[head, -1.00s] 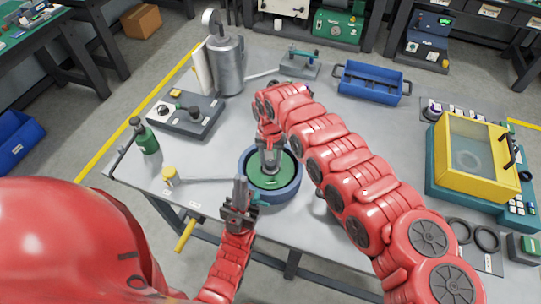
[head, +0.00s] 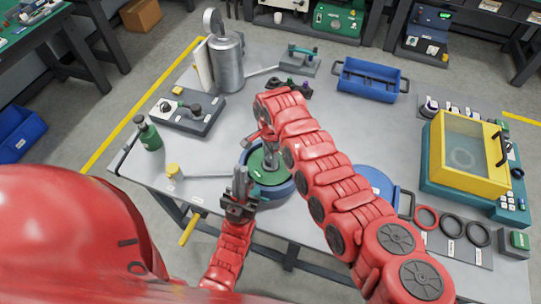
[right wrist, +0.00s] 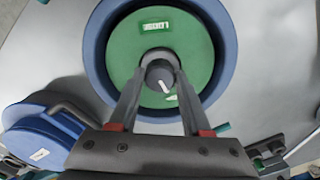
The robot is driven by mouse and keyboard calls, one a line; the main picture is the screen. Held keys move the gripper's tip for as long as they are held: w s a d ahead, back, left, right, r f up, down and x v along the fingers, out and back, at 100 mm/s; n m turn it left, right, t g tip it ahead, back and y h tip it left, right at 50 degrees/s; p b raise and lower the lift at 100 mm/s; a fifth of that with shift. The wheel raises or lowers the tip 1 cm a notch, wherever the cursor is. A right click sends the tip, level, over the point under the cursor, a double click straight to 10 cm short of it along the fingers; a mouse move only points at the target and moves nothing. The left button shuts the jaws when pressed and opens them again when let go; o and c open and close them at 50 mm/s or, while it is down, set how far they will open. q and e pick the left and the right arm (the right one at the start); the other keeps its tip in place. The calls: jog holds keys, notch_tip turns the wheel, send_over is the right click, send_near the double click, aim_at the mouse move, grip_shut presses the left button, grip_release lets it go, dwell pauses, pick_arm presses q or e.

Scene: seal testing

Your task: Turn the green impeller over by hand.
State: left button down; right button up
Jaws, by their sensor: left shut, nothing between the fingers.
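The green impeller (head: 270,176) is a green disc with a grey central hub, lying inside a round blue housing (head: 284,190) near the table's front edge. My left gripper (head: 241,172) is shut and empty, pointing up just left of the housing.
A yellow cap with a rod (head: 173,170) and a green bottle (head: 149,135) stand to the left. A blue round object (head: 376,182) lies right of my right arm. Seal rings (head: 451,225) and a yellow-lidded tester (head: 468,152) are further right. A blue tray (head: 370,80) is behind.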

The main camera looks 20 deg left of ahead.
jog(key=o, duration=0.6)
jog(key=n+b, duration=0.1)
jog(key=n, duration=0.3)
jog(key=shift+w+f+n, duration=0.1)
jog(key=shift+n, duration=0.3)
jog(key=shift+f+n+b, duration=0.15)
jog(key=shift+n+b, duration=0.4)
jog(key=shift+n, duration=0.45)
jog(key=n+b, duration=0.4)
jog(key=n, duration=0.3)
jog(key=shift+n, duration=1.1)
jog(key=shift+r, duration=0.25)
grip_shut()
